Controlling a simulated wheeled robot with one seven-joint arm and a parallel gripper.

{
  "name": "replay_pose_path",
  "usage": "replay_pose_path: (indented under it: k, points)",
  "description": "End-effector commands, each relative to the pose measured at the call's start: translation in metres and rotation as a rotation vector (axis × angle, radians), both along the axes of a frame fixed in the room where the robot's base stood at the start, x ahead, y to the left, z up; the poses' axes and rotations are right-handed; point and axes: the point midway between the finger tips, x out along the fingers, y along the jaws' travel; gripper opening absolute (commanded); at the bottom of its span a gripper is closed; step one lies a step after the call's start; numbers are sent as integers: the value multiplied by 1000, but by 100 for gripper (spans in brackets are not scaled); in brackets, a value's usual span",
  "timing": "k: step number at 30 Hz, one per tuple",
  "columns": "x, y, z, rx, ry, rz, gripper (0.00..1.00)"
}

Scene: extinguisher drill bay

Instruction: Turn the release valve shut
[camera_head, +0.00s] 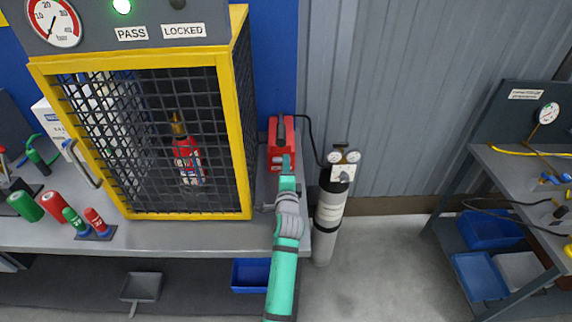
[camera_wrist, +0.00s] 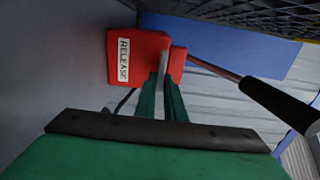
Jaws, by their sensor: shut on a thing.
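The release valve's red body (camera_wrist: 140,60) carries a white label reading RELEASE in the wrist view. In the head view this red box (camera_head: 275,133) sits on the bench, right of the yellow-framed cage. My gripper (camera_wrist: 163,88) reaches up to it and is shut on the valve's thin grey handle (camera_wrist: 163,62), which stands between the green fingers. In the head view my gripper (camera_head: 286,164) is at the front of the box and my arm hides part of it. A rod with a black grip (camera_wrist: 278,104) extends right from the box, apart from my fingers.
The mesh cage (camera_head: 240,120) stands close left, with a red extinguisher (camera_head: 187,158) inside. A grey cylinder with gauges (camera_head: 331,205) stands close right of the bench. A green lamp (camera_head: 122,6) is lit above PASS. Floor between the benches is clear.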

Motion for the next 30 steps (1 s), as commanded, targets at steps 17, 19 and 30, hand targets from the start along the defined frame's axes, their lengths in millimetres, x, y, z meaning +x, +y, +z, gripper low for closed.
replay_pose_path:
  k: [17,19,30]
  points:
    - [0,-2,0,4,-1,-3,28]
    - [0,-2,0,4,0,-3,28]
    - [-26,0,-1,1,0,0,28]
